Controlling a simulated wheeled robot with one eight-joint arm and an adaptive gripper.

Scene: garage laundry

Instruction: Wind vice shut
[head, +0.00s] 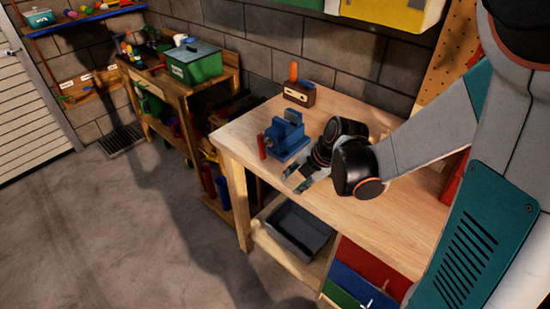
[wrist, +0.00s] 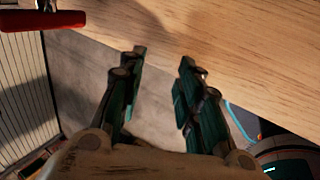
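The blue vice (head: 285,139) stands on the wooden workbench near its front left corner. Its red handle (head: 262,147) is upright at the vice's front left side, by the bench edge. My gripper (head: 294,180) is near the bench's front edge, to the right of the handle and nearer the camera than the vice. In the wrist view, my gripper (wrist: 163,62) is open with nothing between its fingers. A red bar (wrist: 42,19), apparently the handle, shows at the top left there, apart from the fingers. The vice's jaw gap is not clear.
The workbench top (head: 240,132) has a small wooden block (head: 298,94) with an orange handle behind the vice. A grey bin (head: 297,229) sits on the shelf below. A green box (head: 193,62) stands on another bench at left. The floor in front is clear.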

